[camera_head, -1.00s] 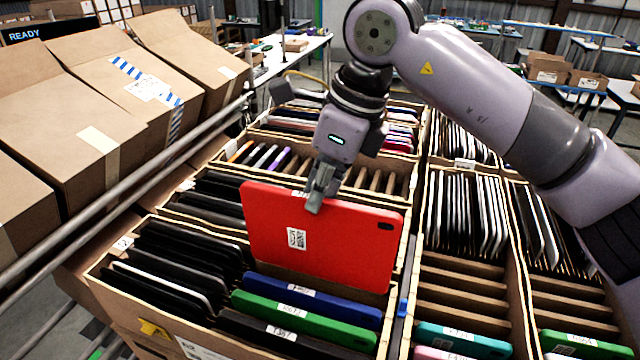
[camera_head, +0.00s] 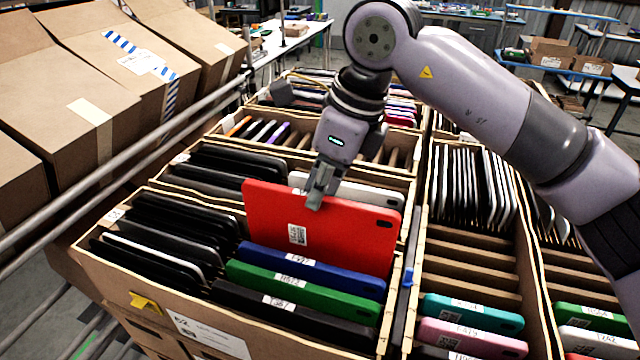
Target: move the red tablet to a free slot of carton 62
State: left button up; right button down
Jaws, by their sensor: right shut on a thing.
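My right gripper (camera_head: 316,198) is shut on the top edge of the red tablet (camera_head: 345,235). The tablet stands nearly upright, with a white label facing me, above the front carton (camera_head: 130,290). Its lower edge is hidden behind a blue tablet (camera_head: 325,273), so I cannot tell how deep it sits. A green tablet (camera_head: 290,287) and a black one stand in front of the blue one. A whitish tablet (camera_head: 370,195) shows behind the red one. The front carton's label (camera_head: 205,335) is too small to read surely as 62. My left gripper is not in view.
Black tablets (camera_head: 150,250) fill the front carton's left side. The carton to the right (camera_head: 470,250) has several empty slots in its middle, with teal and pink tablets at its front. Metal rails (camera_head: 130,160) and large closed boxes (camera_head: 70,90) stand at left.

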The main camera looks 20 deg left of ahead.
aim_at(321, 238)
jog(key=shift+f+b, duration=3.75)
jog(key=shift+f, duration=1)
jog(key=shift+f, duration=0.2)
jog(key=c, duration=1.5)
grip_release()
jog(key=shift+c, duration=0.2)
jog(key=shift+f, duration=0.1)
jog(key=v, duration=1.2)
